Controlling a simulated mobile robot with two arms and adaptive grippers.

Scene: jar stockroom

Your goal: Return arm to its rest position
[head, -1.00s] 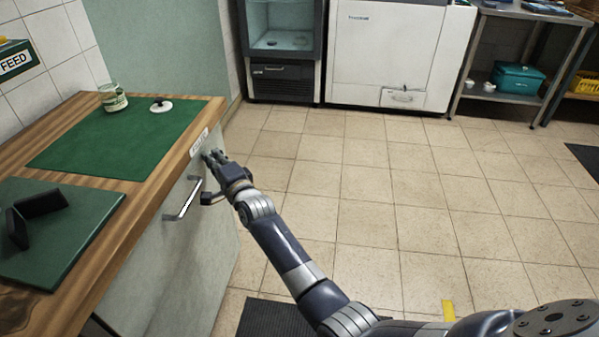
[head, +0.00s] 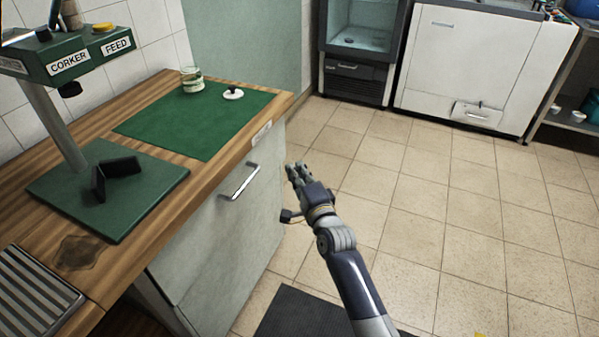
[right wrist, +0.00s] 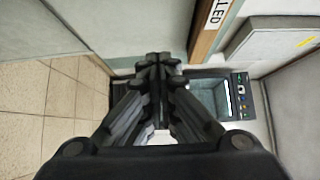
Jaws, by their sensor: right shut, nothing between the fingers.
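My right gripper (head: 297,172) is shut and empty in the head view. It hangs over the floor, to the right of the cabinet's drawer front and clear of the metal handle (head: 239,182). The right wrist view shows its fingers (right wrist: 158,62) closed together, with nothing between them. My right arm reaches up from the lower middle of the head view. My left gripper does not show.
A wooden counter (head: 75,256) carries a green mat (head: 190,122), a glass jar (head: 192,80), a white lid with a dark knob (head: 232,94) and a green corker stand (head: 60,200). A glass-front cooler (head: 360,40) and white machine (head: 475,70) stand behind. The tiled floor at right is clear.

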